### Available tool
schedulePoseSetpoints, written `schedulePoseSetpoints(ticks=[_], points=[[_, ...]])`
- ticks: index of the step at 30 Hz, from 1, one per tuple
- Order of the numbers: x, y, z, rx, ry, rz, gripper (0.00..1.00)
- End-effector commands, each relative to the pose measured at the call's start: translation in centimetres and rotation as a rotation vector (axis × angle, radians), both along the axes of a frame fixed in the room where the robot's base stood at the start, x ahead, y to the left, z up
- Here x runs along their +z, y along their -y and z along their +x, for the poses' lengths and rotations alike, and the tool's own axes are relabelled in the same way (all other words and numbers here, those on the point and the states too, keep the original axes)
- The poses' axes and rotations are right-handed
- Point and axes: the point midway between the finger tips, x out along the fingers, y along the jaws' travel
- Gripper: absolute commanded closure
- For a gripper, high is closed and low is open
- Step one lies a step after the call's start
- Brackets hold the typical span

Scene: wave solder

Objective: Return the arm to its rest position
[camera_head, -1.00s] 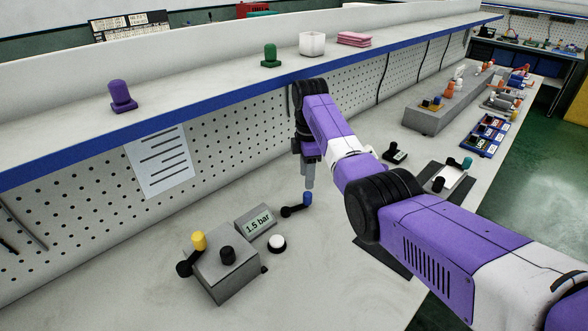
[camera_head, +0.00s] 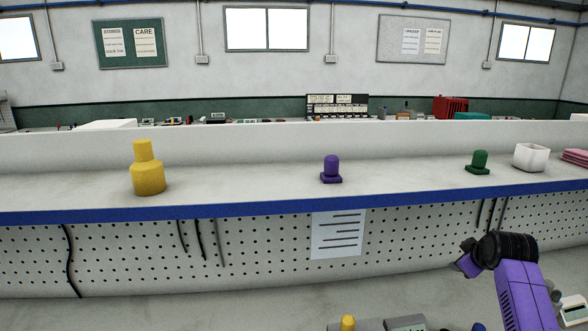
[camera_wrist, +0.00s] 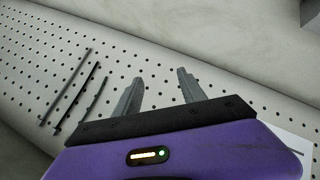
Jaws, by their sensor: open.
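My purple arm (camera_head: 522,290) rises at the lower right of the head view, with its black joint (camera_head: 508,248) in front of the pegboard. My gripper's fingers are not clear in the head view. In the wrist view my gripper (camera_wrist: 160,92) shows two grey fingers spread apart with nothing between them. Behind them is the perforated pegboard (camera_wrist: 80,45). The fingers seem clear of the board, though the gap is hard to judge.
The blue-edged shelf (camera_head: 250,209) runs above the pegboard. It carries a yellow bottle-shaped piece (camera_head: 147,170), a purple piece (camera_head: 331,170), a green piece (camera_head: 478,163) and a white bin (camera_head: 530,157). A paper sheet (camera_head: 338,234) hangs on the pegboard. The bench top (camera_head: 200,312) at lower left looks clear.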

Motion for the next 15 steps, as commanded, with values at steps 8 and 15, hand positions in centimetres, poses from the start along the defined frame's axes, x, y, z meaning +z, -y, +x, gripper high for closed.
schedulePoseSetpoints(ticks=[8, 15], points=[[-4.2, -6.8, -3.3, -0.083, 0.338, 0.111, 0.52], [-6.3, -13.0, -9.8, -0.112, 0.560, 0.229, 0.52]])
